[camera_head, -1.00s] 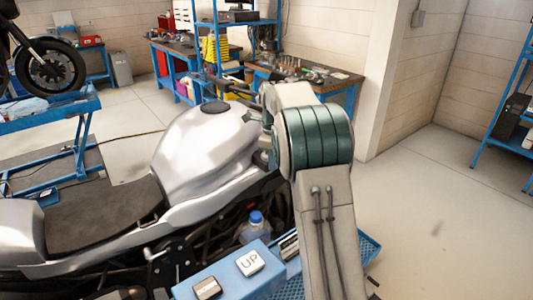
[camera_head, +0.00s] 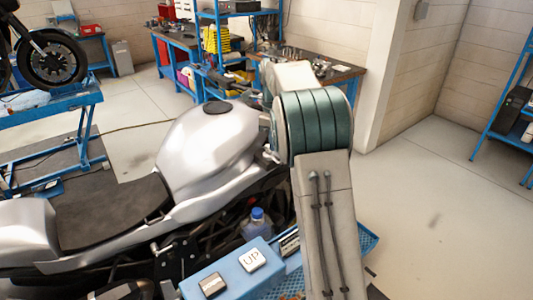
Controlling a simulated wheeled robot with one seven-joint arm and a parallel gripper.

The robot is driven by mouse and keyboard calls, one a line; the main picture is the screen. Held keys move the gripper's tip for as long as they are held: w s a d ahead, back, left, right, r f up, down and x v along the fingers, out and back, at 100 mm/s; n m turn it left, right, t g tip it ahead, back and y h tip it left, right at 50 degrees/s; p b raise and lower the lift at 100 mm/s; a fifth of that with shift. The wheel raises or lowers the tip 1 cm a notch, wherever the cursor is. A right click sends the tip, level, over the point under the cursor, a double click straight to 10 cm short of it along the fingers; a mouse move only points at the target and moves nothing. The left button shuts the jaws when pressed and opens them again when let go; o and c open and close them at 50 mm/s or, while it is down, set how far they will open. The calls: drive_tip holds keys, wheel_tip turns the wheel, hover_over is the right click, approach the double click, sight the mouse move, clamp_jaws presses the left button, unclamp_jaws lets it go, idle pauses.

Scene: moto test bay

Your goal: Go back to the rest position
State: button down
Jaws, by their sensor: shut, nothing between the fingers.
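My arm (camera_head: 322,215) rises from the bottom right of the view, with a teal-banded joint at its bend. A pale link goes on behind that joint, away from me. My gripper cannot be made out; it is beyond or behind the arm. A silver motorcycle (camera_head: 207,145) with a black seat stands at the left and middle, and my arm covers part of its front end.
A blue box with an UP button (camera_head: 252,260) is at the bottom, near a blue-capped bottle (camera_head: 257,222). A workbench (camera_head: 350,78) stands behind. Another motorcycle is on a blue lift (camera_head: 75,115) at left. The floor at right is mostly clear.

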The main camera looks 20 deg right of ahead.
drive_tip(key=s+a+r+n+t+b, duration=0.1)
drive_tip(key=s+a+r+n+b, duration=0.15)
drive_tip(key=s+n, duration=0.55)
drive_tip(key=s+a+f+n+t+b, duration=0.1)
drive_tip(key=s+f+n, duration=0.2)
drive_tip(key=s+n, duration=0.3)
drive_tip(key=s+a+f+n+t+b, duration=0.1)
drive_tip(key=s+f+n, duration=0.2)
drive_tip(key=s, duration=0.8)
drive_tip(key=s+a+f+n+b, duration=0.1)
drive_tip(key=s+f+n+b, duration=0.1)
drive_tip(key=s+n, duration=0.6)
drive_tip(key=shift+s+f+n+t, duration=0.3)
drive_tip(key=shift+s+f+t, duration=0.15)
drive_tip(key=shift+s, duration=0.25)
